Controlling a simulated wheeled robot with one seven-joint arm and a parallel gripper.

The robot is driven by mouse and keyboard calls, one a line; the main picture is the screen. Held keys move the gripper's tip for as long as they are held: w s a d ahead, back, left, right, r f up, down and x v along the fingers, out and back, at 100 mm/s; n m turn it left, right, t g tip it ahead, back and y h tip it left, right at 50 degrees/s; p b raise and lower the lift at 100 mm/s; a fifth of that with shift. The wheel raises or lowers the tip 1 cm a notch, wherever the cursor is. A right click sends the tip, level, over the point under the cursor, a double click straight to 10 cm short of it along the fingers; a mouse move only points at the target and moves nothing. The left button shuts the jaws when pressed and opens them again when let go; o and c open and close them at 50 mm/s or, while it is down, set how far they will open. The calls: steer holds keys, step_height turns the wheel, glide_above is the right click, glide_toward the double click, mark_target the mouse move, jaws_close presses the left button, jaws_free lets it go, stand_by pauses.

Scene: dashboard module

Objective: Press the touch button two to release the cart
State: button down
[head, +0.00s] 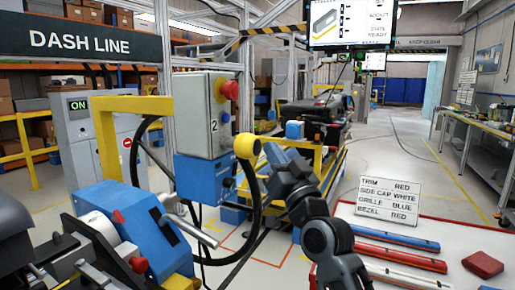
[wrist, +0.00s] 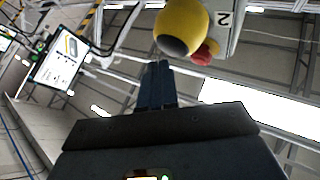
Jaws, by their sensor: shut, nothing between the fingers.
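A grey control box marked 2 (head: 213,127) stands on a blue base in the middle of the head view. The yellow-hooded touch button two (head: 246,146) sticks out from its right side. In the wrist view, the yellow hood (wrist: 185,20) shows at the top, with its dark round face turned towards me. My gripper (head: 267,152) is shut and empty, its blue fingers just right of the yellow hood. In the wrist view, the shut fingertips (wrist: 158,66) point up, just below and left of the hood. I cannot tell whether they touch it.
A red mushroom button (head: 230,89) sits higher on the box; it also shows behind the hood in the wrist view (wrist: 205,52). A black cable loops below the hood. A cart (head: 318,125) with a yellow frame stands behind my arm.

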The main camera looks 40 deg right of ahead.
steer(key=shift+w, duration=0.15)
steer(key=shift+w+a, duration=0.15)
steer(key=shift+w, duration=0.1)
steer(key=shift+w+a+p, duration=0.15)
steer(key=shift+w+p, duration=0.25)
steer(key=shift+w, duration=0.05)
stand_by(1.0)
steer(key=shift+s, duration=0.1)
steer(key=shift+s+d+b, duration=0.3)
steer(key=shift+s+b, duration=0.4)
steer(key=shift+s, duration=0.05)
steer(key=shift+s+d+b, duration=0.3)
steer(key=shift+s+b, duration=0.25)
steer(key=shift+s, duration=0.25)
steer(key=shift+s+d+b, duration=0.25)
steer(key=shift+s+b, duration=0.25)
steer(key=shift+s, duration=0.25)
steer(key=shift+s+d+b, duration=0.3)
steer(key=shift+s+b, duration=0.25)
steer(key=shift+s, duration=0.25)
